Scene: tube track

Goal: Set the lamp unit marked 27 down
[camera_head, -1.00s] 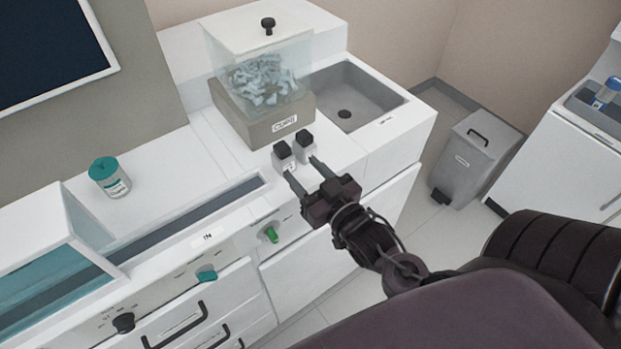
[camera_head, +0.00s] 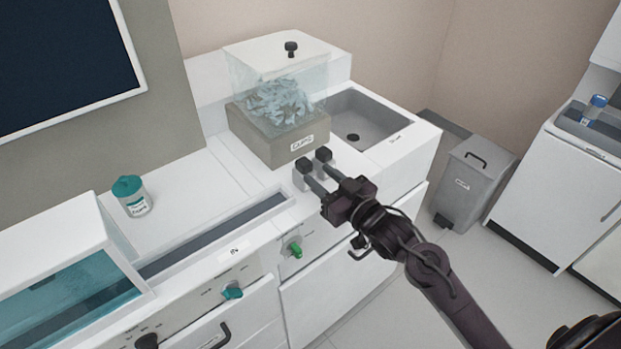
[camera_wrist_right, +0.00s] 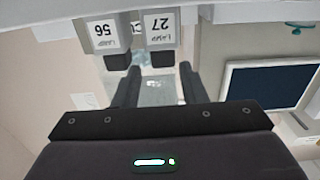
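Two small light-grey lamp units with black caps stand upright side by side on the white counter's front edge. The lamp unit marked 27 (camera_wrist_right: 161,29) is legible in the right wrist view, which is upside down; it appears to be the left one (camera_head: 301,180) in the head view. The lamp unit marked 56 (camera_wrist_right: 104,32) is beside it, on the right (camera_head: 327,166) in the head view. My right gripper (camera_head: 319,176) is open at the counter edge, fingers pointing at the units. In the wrist view, unit 27 lies ahead of the finger gap (camera_wrist_right: 158,75). My left gripper is out of view.
A clear bin marked CUPS (camera_head: 280,145) stands just behind the units, with a sink (camera_head: 365,122) to its right. A teal-lidded jar (camera_head: 133,200) and a long slot (camera_head: 215,236) are to the left. Knobs (camera_head: 295,247) project from the front panel below.

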